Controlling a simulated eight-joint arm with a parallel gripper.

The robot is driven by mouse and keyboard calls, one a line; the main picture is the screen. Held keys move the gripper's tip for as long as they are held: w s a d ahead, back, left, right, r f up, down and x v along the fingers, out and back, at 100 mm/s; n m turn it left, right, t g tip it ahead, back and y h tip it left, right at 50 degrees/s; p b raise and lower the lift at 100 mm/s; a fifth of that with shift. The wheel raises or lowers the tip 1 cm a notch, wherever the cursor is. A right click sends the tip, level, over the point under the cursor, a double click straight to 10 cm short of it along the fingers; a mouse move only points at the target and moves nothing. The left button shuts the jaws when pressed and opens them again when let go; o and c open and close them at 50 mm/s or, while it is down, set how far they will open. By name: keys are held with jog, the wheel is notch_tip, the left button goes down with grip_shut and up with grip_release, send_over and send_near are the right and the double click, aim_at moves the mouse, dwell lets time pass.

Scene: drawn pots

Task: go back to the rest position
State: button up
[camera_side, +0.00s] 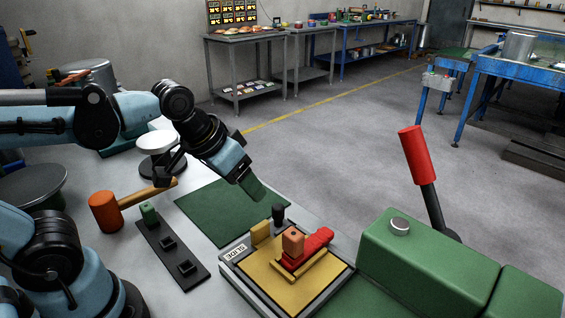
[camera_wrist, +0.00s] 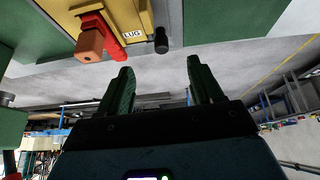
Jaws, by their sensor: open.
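My gripper (camera_side: 257,191) hangs in the air above the green mat, behind and left of the yellow fixture, pointing down and to the right in the side view. In the wrist view its two dark green fingers (camera_wrist: 160,68) stand apart with nothing between them. The yellow fixture (camera_side: 268,278) holds a red part (camera_side: 318,243) and an orange block (camera_side: 293,243). In the wrist view the orange block (camera_wrist: 89,42) and red part (camera_wrist: 95,20) are at the top, apart from the fingers.
A black strip with slots (camera_side: 172,250) carries a green block (camera_side: 149,213). An orange-headed mallet (camera_side: 105,212) lies left of the green mat (camera_side: 200,208). A red-handled lever (camera_side: 417,155) rises behind a green machine body (camera_side: 430,262) at right. A black knob (camera_side: 279,213) stands behind the fixture.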

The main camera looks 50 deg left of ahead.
jog(key=shift+s+a+f+t, duration=0.25)
jog(key=shift+a+f+t, duration=0.2)
jog(key=shift+a, duration=0.15)
jog(key=shift+s+a+f+t, duration=0.25)
jog(key=shift+a+f+t, duration=0.15)
jog(key=shift+a, duration=0.2)
